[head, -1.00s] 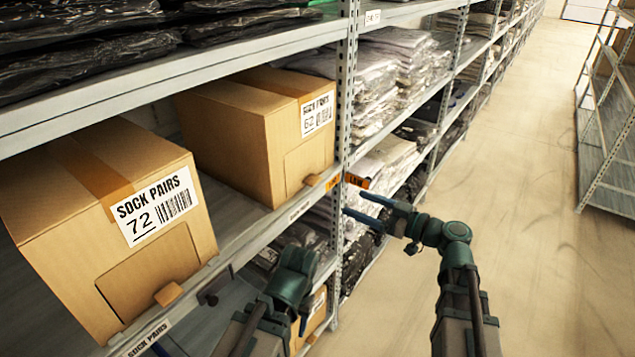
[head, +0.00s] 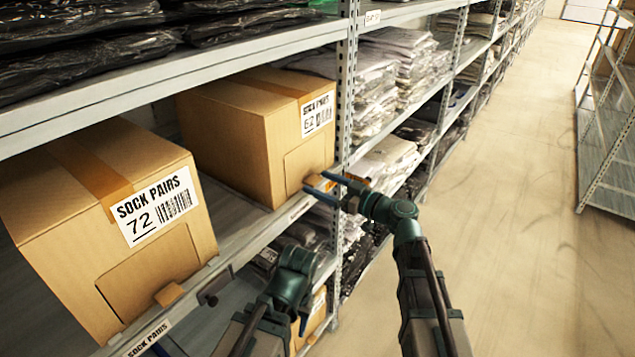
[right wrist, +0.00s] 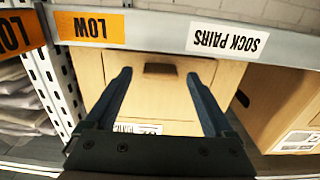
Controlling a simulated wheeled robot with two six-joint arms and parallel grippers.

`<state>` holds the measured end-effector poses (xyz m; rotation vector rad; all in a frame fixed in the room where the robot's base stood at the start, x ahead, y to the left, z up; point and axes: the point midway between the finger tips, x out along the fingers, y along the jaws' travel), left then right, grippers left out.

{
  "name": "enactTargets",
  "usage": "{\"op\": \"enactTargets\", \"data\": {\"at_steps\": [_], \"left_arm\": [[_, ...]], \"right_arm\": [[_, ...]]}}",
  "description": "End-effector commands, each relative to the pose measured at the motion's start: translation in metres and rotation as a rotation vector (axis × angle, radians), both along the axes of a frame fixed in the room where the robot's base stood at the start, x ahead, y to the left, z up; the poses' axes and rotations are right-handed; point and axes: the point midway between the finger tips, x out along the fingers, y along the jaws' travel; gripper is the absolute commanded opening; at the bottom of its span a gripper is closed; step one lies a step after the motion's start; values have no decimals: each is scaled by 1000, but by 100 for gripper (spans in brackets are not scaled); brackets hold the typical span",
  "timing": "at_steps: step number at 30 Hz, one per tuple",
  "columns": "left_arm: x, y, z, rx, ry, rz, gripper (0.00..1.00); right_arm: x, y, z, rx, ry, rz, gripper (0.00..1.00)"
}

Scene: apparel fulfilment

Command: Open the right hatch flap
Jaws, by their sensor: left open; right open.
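The right hatch flap (head: 301,163) is closed on the front of the cardboard box (head: 228,130) labelled SOCK PAIRS 62. Its small pull tab shows dark in the right wrist view (right wrist: 160,68). My right gripper (head: 322,181) is open in front of the flap's lower edge. In the right wrist view its blue fingers (right wrist: 158,76) stand on either side of the tab; I cannot tell whether they touch it. My left gripper (head: 303,325) is low, beside the lower shelf, and mostly hidden by its own arm.
The box labelled SOCK PAIRS 72 (head: 60,255) stands to the left, its flap closed. The shelf edge (head: 255,245) runs just below both boxes. A perforated upright (head: 345,90) and orange LOW label (right wrist: 90,27) are close to my right gripper. The aisle (head: 520,200) is clear.

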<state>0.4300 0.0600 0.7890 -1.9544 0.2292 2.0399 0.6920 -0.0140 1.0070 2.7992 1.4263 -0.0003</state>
Motion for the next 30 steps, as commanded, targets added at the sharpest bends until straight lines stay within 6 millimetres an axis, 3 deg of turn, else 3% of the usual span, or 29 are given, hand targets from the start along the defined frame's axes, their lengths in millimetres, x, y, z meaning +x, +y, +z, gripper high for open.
{"op": "enactTargets", "data": {"at_steps": [6, 16, 30], "left_arm": [[0, 0, 0, 0, 0, 0, 50], [0, 0, 0, 0, 0, 0, 50], [0, 0, 0, 0, 0, 0, 50]], "right_arm": [[9, 13, 0, 0, 0, 0, 88], [10, 14, 0, 0, 0, 0, 86], [10, 14, 0, 0, 0, 0, 1]]}}
